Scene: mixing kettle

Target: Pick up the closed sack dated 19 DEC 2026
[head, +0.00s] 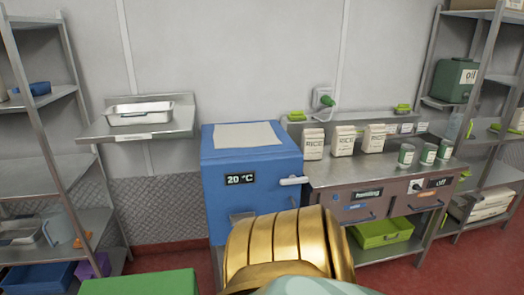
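Three white sacks marked RICE stand upright in a row on the steel counter right of the blue box: a left sack (313,144), a middle sack (343,141) and a right sack (374,138). Their dates are too small to read, so I cannot tell which is dated 19 DEC 2026. I cannot tell for sure whether each top is closed. Neither of my grippers is in view.
The blue box (250,165) reads 20 °C. Several green-labelled tins, one of them a tin (406,155), stand right of the sacks on the counter (340,172). A green oil canister (456,80) is on the right shelf. My gold arm part blocks the lower middle.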

